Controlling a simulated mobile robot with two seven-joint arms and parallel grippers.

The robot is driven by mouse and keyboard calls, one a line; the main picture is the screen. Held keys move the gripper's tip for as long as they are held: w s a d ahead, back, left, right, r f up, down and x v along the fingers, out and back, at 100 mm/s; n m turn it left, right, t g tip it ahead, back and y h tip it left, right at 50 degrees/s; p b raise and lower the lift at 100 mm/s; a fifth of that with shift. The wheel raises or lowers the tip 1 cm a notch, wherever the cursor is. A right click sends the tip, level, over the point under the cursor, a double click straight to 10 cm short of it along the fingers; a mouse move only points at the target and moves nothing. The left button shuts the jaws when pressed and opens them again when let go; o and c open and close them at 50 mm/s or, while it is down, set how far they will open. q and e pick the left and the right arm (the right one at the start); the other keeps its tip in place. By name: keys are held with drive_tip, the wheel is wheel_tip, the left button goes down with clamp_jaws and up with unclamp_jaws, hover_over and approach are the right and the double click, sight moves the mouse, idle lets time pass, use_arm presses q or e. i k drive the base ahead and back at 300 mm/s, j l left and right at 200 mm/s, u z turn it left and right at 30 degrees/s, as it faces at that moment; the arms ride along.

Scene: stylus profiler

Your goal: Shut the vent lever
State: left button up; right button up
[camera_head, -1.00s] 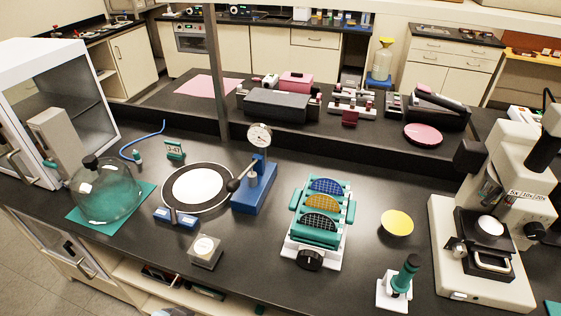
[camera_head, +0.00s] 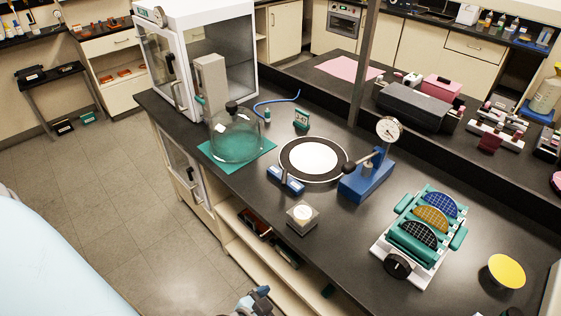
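No part is clearly marked as the vent lever. A blue stand with a round dial gauge (camera_head: 368,178) has a lever arm with a dark knob (camera_head: 349,161), reaching left toward the round white plate (camera_head: 312,160). A clear glass dome (camera_head: 236,136) with a black knob stands on a green mat, left of the plate. A grey-blue piece of my arm, seemingly by the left gripper (camera_head: 256,302), shows at the bottom edge, apart from these things. Its fingers cannot be made out. My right gripper is out of view.
A white glass-walled cabinet (camera_head: 212,50) stands behind the dome. A blue hose (camera_head: 277,102) lies nearby. A small grey box (camera_head: 302,217) is near the bench's front edge. A wafer rack (camera_head: 420,235) and a yellow disc (camera_head: 506,271) are to the right. Floor is open at left.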

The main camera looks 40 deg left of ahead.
sight(285, 174)
drive_tip(key=k+l+u, duration=0.1)
drive_tip(key=u, duration=0.25)
drive_tip(key=k+l+u, duration=0.15)
drive_tip(key=u, duration=0.2)
drive_tip(key=k+l+u, duration=0.15)
drive_tip(key=u, duration=0.2)
drive_tip(key=i, duration=0.35)
drive_tip(key=j+u, duration=0.05)
